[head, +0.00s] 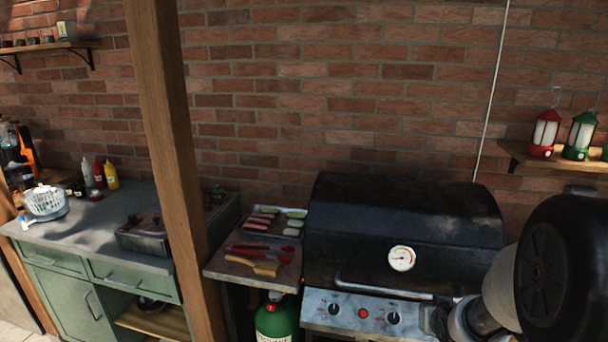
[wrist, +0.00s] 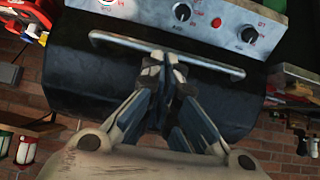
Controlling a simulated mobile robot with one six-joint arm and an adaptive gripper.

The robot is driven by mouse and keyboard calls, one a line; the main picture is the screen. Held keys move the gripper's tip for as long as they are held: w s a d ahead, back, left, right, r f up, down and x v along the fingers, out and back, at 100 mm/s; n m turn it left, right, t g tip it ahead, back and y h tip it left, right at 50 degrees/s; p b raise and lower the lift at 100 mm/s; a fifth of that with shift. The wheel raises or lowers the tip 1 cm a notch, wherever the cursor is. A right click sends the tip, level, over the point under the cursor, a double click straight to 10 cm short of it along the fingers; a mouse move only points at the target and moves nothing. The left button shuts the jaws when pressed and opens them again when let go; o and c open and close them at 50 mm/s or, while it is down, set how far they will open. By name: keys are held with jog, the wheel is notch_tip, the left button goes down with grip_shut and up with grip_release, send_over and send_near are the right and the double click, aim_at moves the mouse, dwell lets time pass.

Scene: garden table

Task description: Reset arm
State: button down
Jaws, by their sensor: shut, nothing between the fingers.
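My gripper (wrist: 163,68) shows in the wrist view with its fingers together and nothing between them. Its tips overlap the metal handle of the black grill (wrist: 80,75) in that view; I cannot tell whether they touch it. The wrist view shows the grill upside down, with its knob panel (wrist: 200,15) at the top. In the head view my arm is at the lower right, in front of the right part of the closed grill (head: 400,210). The fingers are not clear there.
A side shelf left of the grill bears a tray (head: 280,210) of food, red tongs (head: 248,250) and a brush (head: 252,266). A wooden post (head: 165,150) stands left of it. A green gas bottle (head: 277,320) is below. Lanterns (head: 545,135) stand on the right wall shelf.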

jog(key=s+a+r+g, duration=0.1)
jog(key=s+a+r, duration=0.3)
jog(key=a+r, duration=0.15)
jog(key=s+a+r+n+g+y, duration=0.1)
jog(key=s+a, duration=0.3)
jog(key=s, duration=0.4)
jog(key=s+a+r+n+g, duration=0.1)
jog(key=s+a+r, duration=0.3)
jog(key=s, duration=0.4)
jog(key=s+a+r+g+y, duration=0.1)
jog(key=s+a, duration=0.3)
jog(key=s, duration=0.4)
jog(key=shift+a+r+n+y, duration=0.3)
jog(key=shift+a+r+n, duration=0.1)
jog(key=shift+r, duration=0.45)
jog(key=shift+s, duration=0.1)
